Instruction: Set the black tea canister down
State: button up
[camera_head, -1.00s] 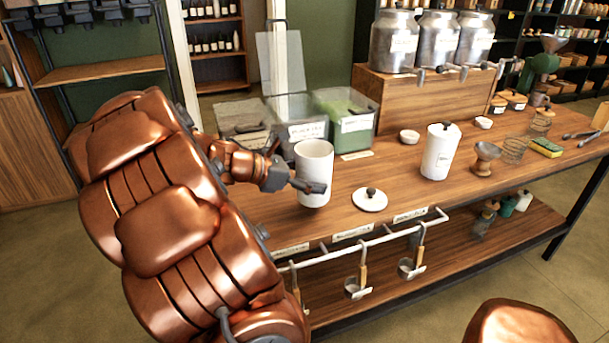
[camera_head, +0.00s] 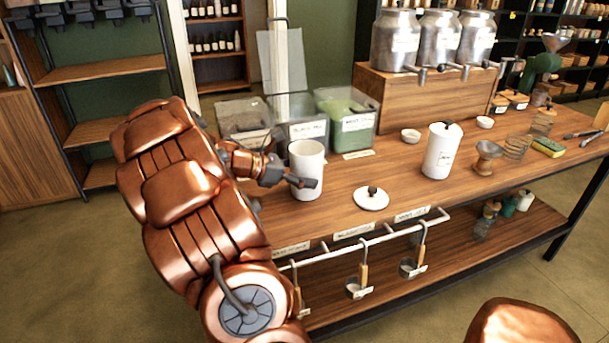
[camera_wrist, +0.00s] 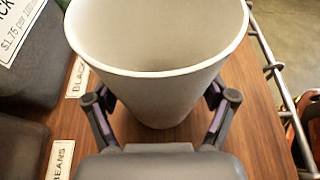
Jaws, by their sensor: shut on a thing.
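A white, open-topped canister (camera_head: 309,165) stands upright at the counter's left front part. My gripper (camera_head: 301,183) is shut on it, with one finger on each side of its lower body in the wrist view (camera_wrist: 160,95). The canister looks empty inside as far as I see. No label shows on it. Its base is at or just above the wood; I cannot tell whether it touches. A white lid with a dark knob (camera_head: 371,198) lies on the counter (camera_head: 345,180) to the right of the canister.
A second white canister (camera_head: 440,152), lidded and labelled, stands further right. Labelled bins (camera_head: 302,125) stand behind. A front rail (camera_head: 375,240) carries hanging scoops. The wood between the lid and the second canister is clear.

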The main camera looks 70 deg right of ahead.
jog(key=shift+f, duration=0.1)
jog(key=o, duration=1.3)
jog(key=shift+c, duration=0.2)
jog(key=shift+w+a+r, duration=0.2)
jog(key=shift+a+r, duration=0.05)
jog(key=shift+r, duration=0.05)
jog(key=v, duration=1.1)
jog(key=shift+p, duration=0.45)
jog(key=shift+w+a, duration=0.15)
